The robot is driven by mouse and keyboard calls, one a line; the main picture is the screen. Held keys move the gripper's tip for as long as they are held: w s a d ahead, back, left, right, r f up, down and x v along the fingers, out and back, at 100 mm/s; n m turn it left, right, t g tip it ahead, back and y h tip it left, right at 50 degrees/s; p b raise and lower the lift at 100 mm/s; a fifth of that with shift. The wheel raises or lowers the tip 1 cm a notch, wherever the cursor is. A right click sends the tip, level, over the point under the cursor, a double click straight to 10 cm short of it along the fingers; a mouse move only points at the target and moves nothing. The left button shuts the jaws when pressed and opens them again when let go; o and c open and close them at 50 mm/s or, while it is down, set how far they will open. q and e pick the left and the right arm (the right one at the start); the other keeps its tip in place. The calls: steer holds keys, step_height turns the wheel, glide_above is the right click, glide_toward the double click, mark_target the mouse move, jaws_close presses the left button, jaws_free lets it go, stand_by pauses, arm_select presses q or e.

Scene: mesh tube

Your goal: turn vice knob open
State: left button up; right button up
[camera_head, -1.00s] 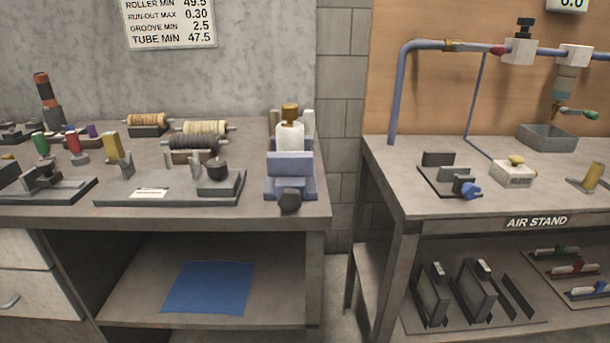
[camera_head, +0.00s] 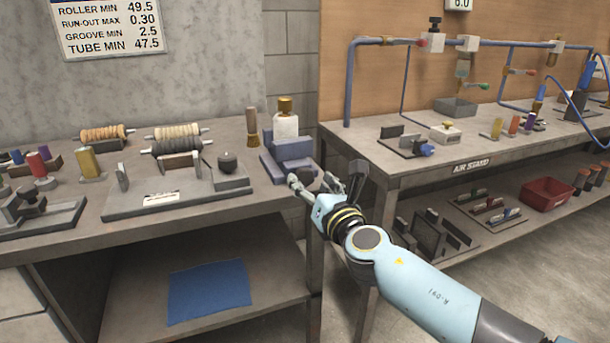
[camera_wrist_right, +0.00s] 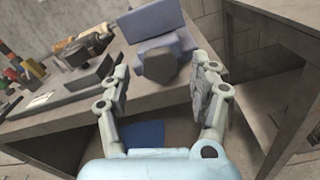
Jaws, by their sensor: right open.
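The vice (camera_head: 288,148) is a blue-grey block at the front right corner of the left bench. It also shows in the wrist view (camera_wrist_right: 152,48). Its dark, faceted knob (camera_wrist_right: 160,65) faces the front and sits between my right fingers in the wrist view, apart from both. My right gripper (camera_head: 326,178) is open and empty, just in front of the vice. Its two spread fingers show in the wrist view (camera_wrist_right: 160,78). My left gripper is out of view.
A white bottle with a brass cap (camera_head: 285,121) stands behind the vice and a brush (camera_head: 252,126) stands left of it. A fixture plate (camera_head: 180,195) lies to the left. The air stand bench (camera_head: 400,170) is to the right, across a gap.

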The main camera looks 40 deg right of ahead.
mark_target(305, 179)
steer(key=x, duration=0.2)
steer(key=shift+w, duration=0.4)
steer(key=shift+w+d, duration=0.15)
steer(key=shift+w, duration=0.4)
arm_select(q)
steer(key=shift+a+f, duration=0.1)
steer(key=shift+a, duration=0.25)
arm_select(e)
steer(key=c, duration=1.2)
steer(key=shift+n, duration=0.4)
steer(key=n+p, duration=0.1)
steer(key=n, duration=0.4)
steer(key=shift+n, duration=0.4)
arm_select(q)
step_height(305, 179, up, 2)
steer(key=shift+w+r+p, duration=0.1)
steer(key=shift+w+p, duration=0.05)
steer(key=shift+p, duration=0.3)
arm_select(e)
steer(key=n, duration=0.5)
steer(key=shift+f+n, duration=0.1)
steer(key=shift+n, duration=0.2)
